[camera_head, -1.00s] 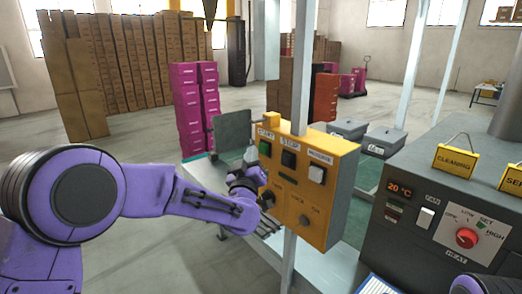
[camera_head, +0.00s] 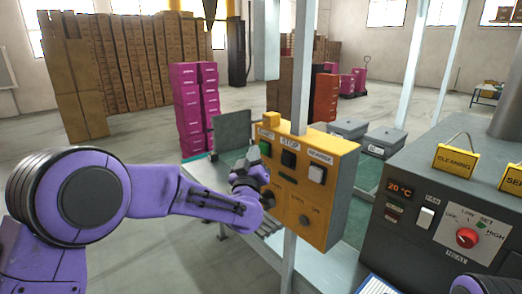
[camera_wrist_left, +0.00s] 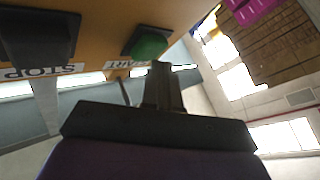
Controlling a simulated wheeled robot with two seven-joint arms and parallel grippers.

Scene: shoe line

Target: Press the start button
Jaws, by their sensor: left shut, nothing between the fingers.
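The yellow control box (camera_head: 318,165) stands on a post in front of me. Its green start button (camera_head: 265,148) is at the upper left, under the START label, and it shows large in the wrist view (camera_wrist_left: 148,42). My left gripper (camera_head: 254,154) is shut and empty, with its fingertips raised close to the green button. In the wrist view the shut fingers (camera_wrist_left: 163,72) point at the button's lower edge; I cannot tell whether they touch it. My right gripper is out of view.
A black stop button (camera_head: 289,159) and a white button (camera_head: 317,174) sit to the right of the start button. Dark knobs are lower on the box. A grey heater panel (camera_head: 440,240) stands at the right. Pink boxes (camera_head: 190,110) are stacked behind.

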